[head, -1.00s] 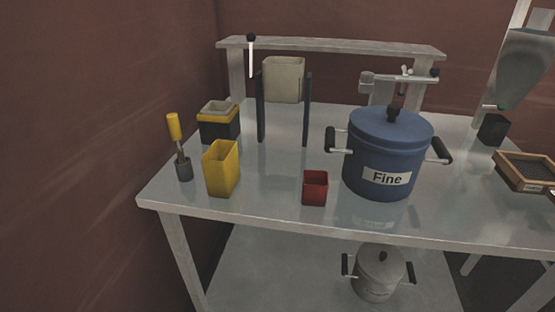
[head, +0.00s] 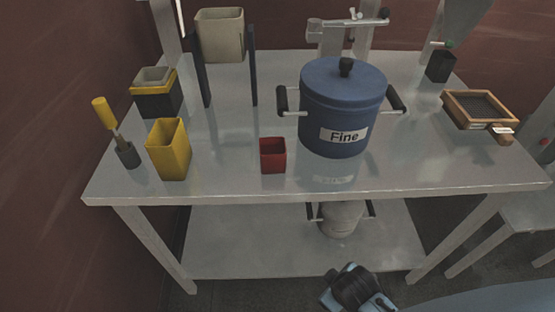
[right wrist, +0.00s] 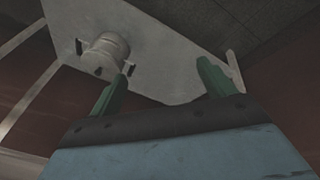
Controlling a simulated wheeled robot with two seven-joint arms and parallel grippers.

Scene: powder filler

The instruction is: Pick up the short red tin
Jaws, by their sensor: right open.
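The short red tin (head: 273,156) stands upright and open-topped near the front edge of the metal table, left of the blue pot labelled "Fine". It is not visible in the right wrist view. My right gripper (right wrist: 165,88) is open and empty in the right wrist view, with its two green fingers apart. Part of my right arm shows low at the bottom of the head view, below and in front of the table, well away from the tin. My left gripper is not in view.
The blue pot (head: 342,112) stands close right of the tin. A tall yellow tin (head: 169,150) stands to its left, near a yellow-handled brush (head: 114,132) and a black-and-yellow container (head: 157,98). A wooden sieve (head: 481,108) is at the right. A grey pot (head: 341,219) sits on the lower shelf.

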